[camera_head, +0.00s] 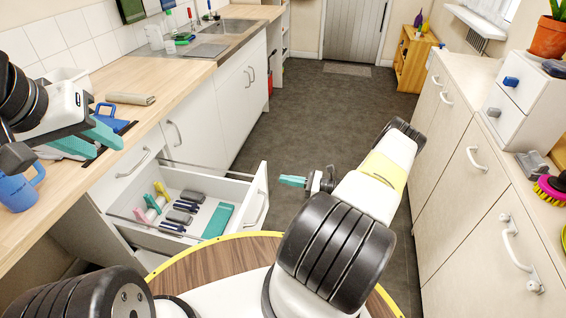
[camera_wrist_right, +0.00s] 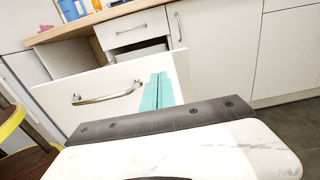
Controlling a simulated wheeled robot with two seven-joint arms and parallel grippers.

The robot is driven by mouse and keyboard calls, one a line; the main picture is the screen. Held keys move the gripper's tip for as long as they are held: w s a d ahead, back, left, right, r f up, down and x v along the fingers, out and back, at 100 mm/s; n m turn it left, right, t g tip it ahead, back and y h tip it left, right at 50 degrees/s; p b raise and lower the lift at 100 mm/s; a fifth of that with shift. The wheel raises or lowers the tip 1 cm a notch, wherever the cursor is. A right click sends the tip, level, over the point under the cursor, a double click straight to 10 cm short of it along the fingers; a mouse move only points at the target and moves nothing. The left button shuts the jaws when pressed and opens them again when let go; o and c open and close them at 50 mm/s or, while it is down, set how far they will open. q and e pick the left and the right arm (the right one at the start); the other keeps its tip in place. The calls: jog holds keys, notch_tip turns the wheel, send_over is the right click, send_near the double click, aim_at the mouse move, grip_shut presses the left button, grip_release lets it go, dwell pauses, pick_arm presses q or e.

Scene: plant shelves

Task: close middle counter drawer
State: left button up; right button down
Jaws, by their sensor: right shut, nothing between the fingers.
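The counter drawer (camera_head: 262,180) is pulled far out from the left counter. Its white front with a curved metal handle (camera_wrist_right: 108,93) fills the left of the right wrist view. In it lie dark-handled tools, a teal flat item (camera_head: 217,221) and small coloured pieces. My right gripper (camera_head: 293,181) is shut and empty, outside the drawer. In the wrist view its teal fingers (camera_wrist_right: 157,92) overlap the front's right part, right of the handle; contact cannot be told. My left gripper (camera_head: 97,142) is above the left countertop, its teal fingers apart.
A shut drawer (camera_wrist_right: 131,29) is above the open one. Blue mugs (camera_head: 18,190) and a rolled cloth (camera_head: 130,99) are on the left countertop (camera_head: 168,82). Cabinets (camera_head: 455,190) line the right side. The dark floor (camera_head: 310,110) between is clear.

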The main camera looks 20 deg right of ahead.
aim_at(262, 176)
jog(key=x, duration=0.6)
jog(key=shift+w+a, duration=0.2)
jog(key=shift+a, duration=0.05)
jog(key=shift+a, duration=0.15)
